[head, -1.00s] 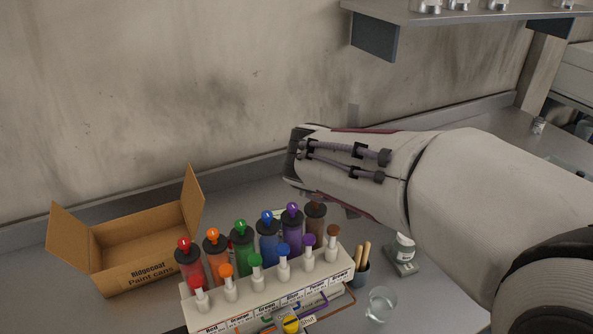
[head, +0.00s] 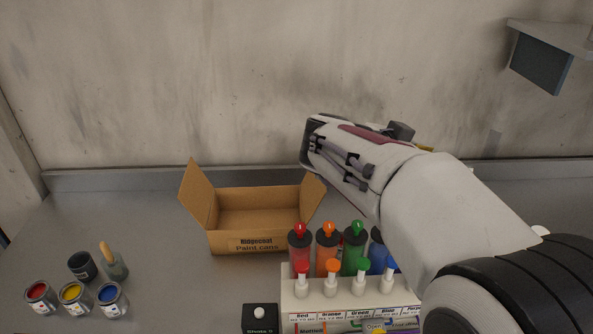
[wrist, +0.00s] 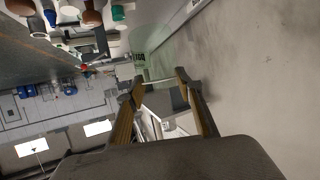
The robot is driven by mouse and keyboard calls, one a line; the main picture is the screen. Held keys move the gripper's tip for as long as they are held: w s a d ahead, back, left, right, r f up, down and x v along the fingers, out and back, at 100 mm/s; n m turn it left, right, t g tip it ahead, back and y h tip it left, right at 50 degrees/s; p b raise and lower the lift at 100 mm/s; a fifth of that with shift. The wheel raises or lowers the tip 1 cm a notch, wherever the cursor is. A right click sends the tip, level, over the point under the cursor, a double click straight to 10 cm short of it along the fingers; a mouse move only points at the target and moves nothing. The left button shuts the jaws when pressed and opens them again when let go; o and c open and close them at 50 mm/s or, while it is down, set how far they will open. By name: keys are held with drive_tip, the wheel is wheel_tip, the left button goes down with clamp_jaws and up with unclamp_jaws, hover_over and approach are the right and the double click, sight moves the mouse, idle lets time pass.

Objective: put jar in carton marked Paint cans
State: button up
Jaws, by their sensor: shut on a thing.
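The open carton (head: 229,240) with "Paint cans" printed on its front stands near the back wall in the head view. Its flaps are spread and its visible inside looks empty. My gripper (wrist: 160,82) is shut on a clear, faintly greenish glass jar (wrist: 163,58) in the wrist view. The jar's outline is hard to make out against the background. In the head view my arm is raised to the right of the carton and hides the jar.
A rack (head: 345,304) of several coloured bottles stands in front and right of the carton.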

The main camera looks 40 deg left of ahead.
drive_tip(key=s+a+n+y, duration=0.3)
drive_tip(key=a, duration=0.8)
drive_tip(key=s+a+r+n+y, duration=0.1)
drive_tip(key=s+a+n+y, duration=0.25)
drive_tip(key=a, duration=0.75)
drive_tip(key=s+a+n+y, duration=0.2)
drive_tip(key=s+a+y, duration=0.2)
drive_tip(key=a, duration=0.7)
wheel_tip(320, 180, down, 18)
drive_tip(key=shift+d+r, duration=0.15)
drive_tip(key=shift+w+h, duration=0.1)
drive_tip(key=shift+h, duration=0.15)
wheel_tip(320, 180, down, 6)
drive_tip(key=shift+f, duration=0.2)
drive_tip(key=shift+f, duration=1.8)
drive_tip(key=shift+f, duration=0.15)
drive_tip(key=o, duration=0.7)
